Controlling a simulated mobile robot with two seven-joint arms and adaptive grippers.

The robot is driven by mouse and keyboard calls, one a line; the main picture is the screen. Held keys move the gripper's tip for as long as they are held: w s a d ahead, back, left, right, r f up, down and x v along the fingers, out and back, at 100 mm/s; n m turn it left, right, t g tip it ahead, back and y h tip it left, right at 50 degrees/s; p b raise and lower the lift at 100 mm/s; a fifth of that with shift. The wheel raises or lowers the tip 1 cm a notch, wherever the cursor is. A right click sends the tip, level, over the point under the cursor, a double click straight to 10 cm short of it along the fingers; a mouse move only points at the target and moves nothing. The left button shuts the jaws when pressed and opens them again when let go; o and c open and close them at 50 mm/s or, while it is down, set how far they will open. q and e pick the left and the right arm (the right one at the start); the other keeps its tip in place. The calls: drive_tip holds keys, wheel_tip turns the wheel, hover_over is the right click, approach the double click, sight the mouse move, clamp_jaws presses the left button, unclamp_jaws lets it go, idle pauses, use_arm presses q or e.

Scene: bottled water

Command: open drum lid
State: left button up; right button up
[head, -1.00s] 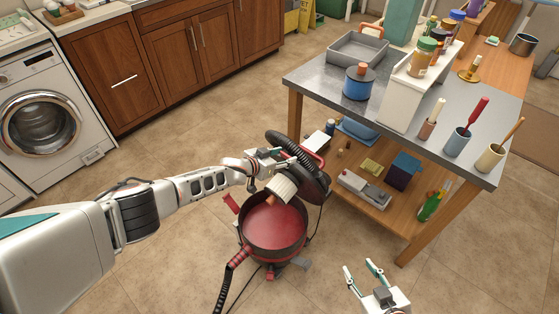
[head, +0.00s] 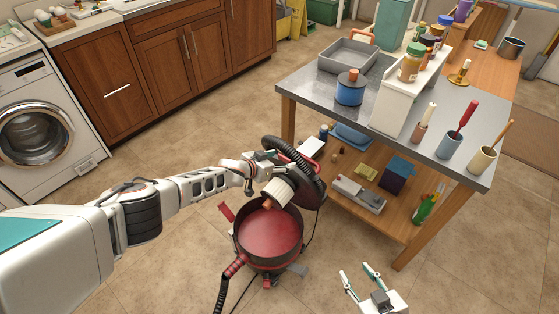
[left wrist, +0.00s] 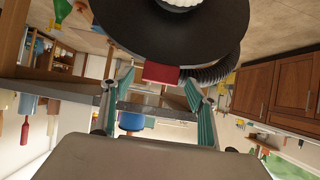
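The drum (head: 270,238) is an open red tub on the floor, in the middle of the head view. Its dark round lid (head: 311,190) stands steeply tilted up at the drum's far right side, with a white filter (head: 278,190) on its underside. My left gripper (head: 268,157) is at the lid's upper edge. In the left wrist view its teal fingers (left wrist: 158,78) are spread, with a red lid part (left wrist: 160,73) between their tips; firm contact cannot be made out. My right gripper (head: 358,272) is open and empty, low and right of the drum.
A ribbed black hose (head: 290,150) curves over the lid; another hose (head: 226,280) leaves the drum at front left. A metal-topped table (head: 440,170) with a lower wooden shelf stands close on the right. Cabinets (head: 195,60) and a washing machine (head: 40,125) line the back left. Floor left of the drum is free.

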use_arm(q)
drive_tip(key=shift+s+a, duration=0.1)
drive_tip(key=shift+a, duration=0.05)
drive_tip(key=shift+s+a+r, duration=0.15)
drive_tip(key=shift+s+a, duration=0.1)
drive_tip(key=shift+s, duration=0.05)
drive_tip(key=v, duration=1.1)
idle(0.4)
drive_tip(key=shift+d+r, duration=0.1)
drive_tip(key=shift+d, duration=0.05)
drive_tip(key=s+d+f+h, duration=0.2)
drive_tip(key=s+d, duration=0.8)
drive_tip(key=s, duration=0.5)
drive_tip(key=s+a+f+n+y, duration=0.1)
drive_tip(key=s+a+f+y, duration=0.2)
drive_tip(key=s+a, duration=0.5)
drive_tip(key=s+a+f+n+t+y, duration=0.1)
drive_tip(key=s+a+f+n+y, duration=0.1)
drive_tip(key=s+a, duration=0.6)
drive_tip(key=a+f+y, duration=0.1)
drive_tip(key=a, duration=0.4)
drive_tip(key=shift+s+a+y, duration=0.25)
drive_tip(key=shift+s+y, duration=0.05)
drive_tip(key=shift+s, duration=0.05)
